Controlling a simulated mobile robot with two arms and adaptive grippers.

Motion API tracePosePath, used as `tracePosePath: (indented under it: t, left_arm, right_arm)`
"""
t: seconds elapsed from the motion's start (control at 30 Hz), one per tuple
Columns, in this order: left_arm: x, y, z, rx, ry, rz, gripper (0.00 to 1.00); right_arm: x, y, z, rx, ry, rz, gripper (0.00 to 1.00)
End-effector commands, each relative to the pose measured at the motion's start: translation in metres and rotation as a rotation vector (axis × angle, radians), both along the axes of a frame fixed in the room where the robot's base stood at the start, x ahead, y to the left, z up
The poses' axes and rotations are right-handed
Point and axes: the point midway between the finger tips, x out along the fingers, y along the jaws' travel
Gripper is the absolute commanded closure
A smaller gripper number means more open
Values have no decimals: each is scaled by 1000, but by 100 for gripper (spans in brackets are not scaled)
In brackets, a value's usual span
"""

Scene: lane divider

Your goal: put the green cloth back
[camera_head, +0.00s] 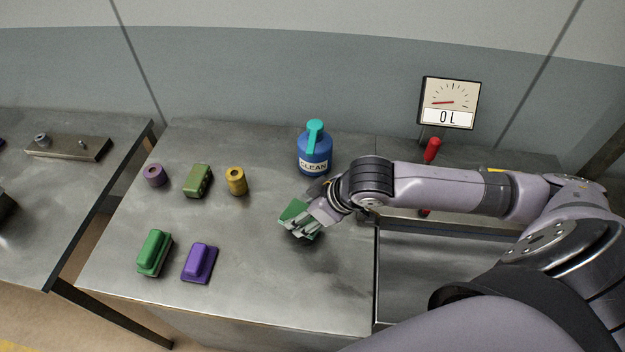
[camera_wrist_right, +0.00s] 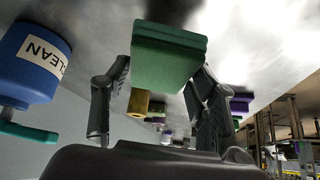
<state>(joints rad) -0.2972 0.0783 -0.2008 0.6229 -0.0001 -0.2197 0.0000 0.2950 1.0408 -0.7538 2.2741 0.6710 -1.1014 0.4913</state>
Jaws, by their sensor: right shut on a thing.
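The green cloth (camera_head: 292,210) is a thick folded pad in my right gripper (camera_head: 304,226), at the middle of the metal table. In the right wrist view the cloth (camera_wrist_right: 165,60) sits between the two fingers (camera_wrist_right: 160,100), and the gripper is shut on it. The cloth is at or just above the table top; I cannot tell if it touches. The fingers hide part of it in the head view. My left gripper is in neither view.
A blue CLEAN bottle (camera_head: 314,152) stands just behind the gripper. To the left are a yellow spool (camera_head: 236,181), an olive block (camera_head: 198,181), a purple spool (camera_head: 155,175), a green brush-like block (camera_head: 154,252) and a purple one (camera_head: 199,263). A gauge (camera_head: 448,101) stands at the back right.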

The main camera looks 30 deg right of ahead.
Motion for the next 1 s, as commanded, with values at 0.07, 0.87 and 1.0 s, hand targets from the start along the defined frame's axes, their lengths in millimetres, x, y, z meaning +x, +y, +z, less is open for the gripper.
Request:
tracePosePath:
  t: [0.07,0.87,1.0]
  left_arm:
    - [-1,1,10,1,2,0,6]
    - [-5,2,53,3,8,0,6]
    - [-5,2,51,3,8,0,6]
  right_arm:
    - [19,-15,4,-2,-1,-6,69]
    - [84,-63,-27,2,1,0,69]
    - [84,-63,-31,0,0,1,69]
